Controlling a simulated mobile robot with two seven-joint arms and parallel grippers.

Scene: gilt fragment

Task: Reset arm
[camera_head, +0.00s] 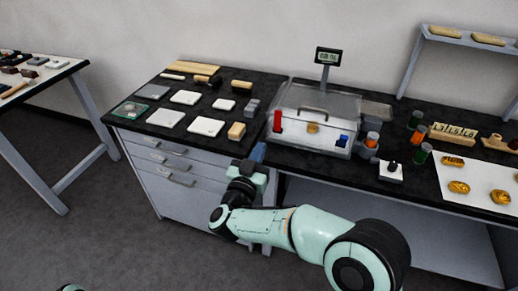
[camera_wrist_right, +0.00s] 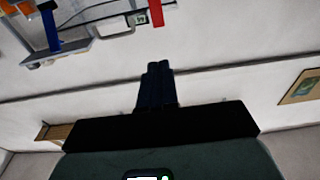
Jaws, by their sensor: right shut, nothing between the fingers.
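My right arm comes in from the lower right in the head view, and its gripper (camera_head: 257,153) is raised in front of the bench, near the front edge between the drawer unit and the clear-lidded box. In the right wrist view its dark fingers (camera_wrist_right: 156,84) are together with nothing between them, against the pale wall. My left gripper does not show; only a small pale-green part of my own body is at the bottom edge of the head view.
Flat pads and blocks lie on the left bench top (camera_head: 232,143). Orange and green jars, a black-knobbed white block (camera_head: 391,172) and a white sheet (camera_head: 473,208) with gold pieces are at right. Floor is clear at lower left.

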